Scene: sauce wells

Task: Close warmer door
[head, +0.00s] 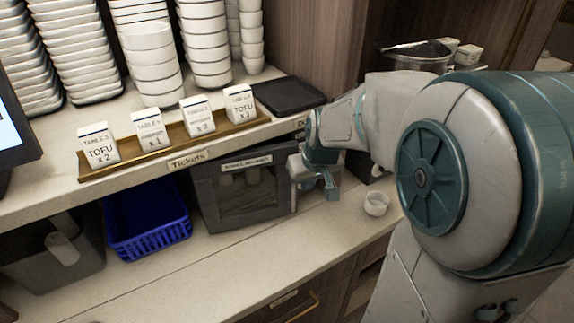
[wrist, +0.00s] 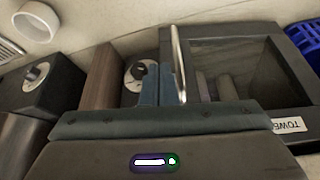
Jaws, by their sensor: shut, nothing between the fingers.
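The warmer (head: 205,190) is a dark grey box under the counter shelf, with a windowed door (head: 243,218) on its front. Rolled towels show behind the window. In the wrist view the door (wrist: 238,45) appears with its window and a thin silver handle bar (wrist: 180,65) along one edge. I cannot tell whether the door sits flush with the box. My gripper (head: 330,190) is at the warmer's right side in the head view. In the wrist view its blue-grey fingers (wrist: 158,85) are together and empty, just beside the handle bar; contact is unclear.
A blue basket (head: 150,225) stands left of the warmer. A small white cup (head: 376,204) stands on the counter to the right, near my arm. Above are a ticket tray (head: 155,158) and stacked bowls (head: 150,62). The counter in front of the warmer (head: 260,260) is clear.

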